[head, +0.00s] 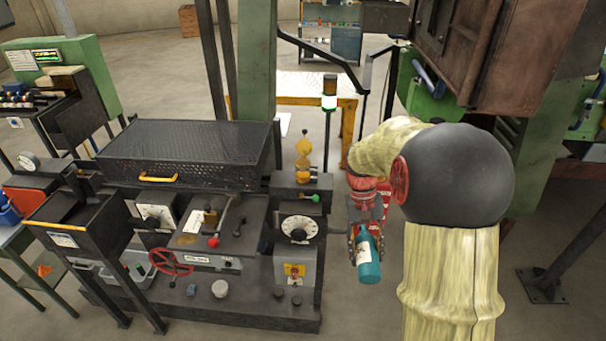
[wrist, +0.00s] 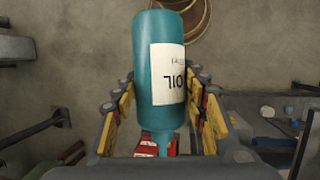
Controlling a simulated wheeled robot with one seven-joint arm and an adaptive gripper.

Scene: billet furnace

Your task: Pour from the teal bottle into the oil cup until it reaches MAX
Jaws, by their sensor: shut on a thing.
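The teal bottle (head: 368,262) has a white label reading OIL. My gripper (head: 366,232) is shut on it, right of the machine, and the bottle hangs below the gripper with its base lowest. In the wrist view, the bottle (wrist: 146,80) lies between the yellow finger pads of my gripper (wrist: 163,100), its narrow neck towards the palm. An amber, rounded fitting (head: 303,147) on the machine's right end looks like the oil cup. The bottle is apart from it, lower and to its right. Its MAX mark and level are too small to read.
The dark machine (head: 190,150) has a mesh cover, a dial (head: 299,228), a red handwheel (head: 170,262) and a green-knobbed lever (head: 314,198) near the amber fitting. A signal post (head: 329,95) with a green light stands behind. Bare floor lies below the bottle.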

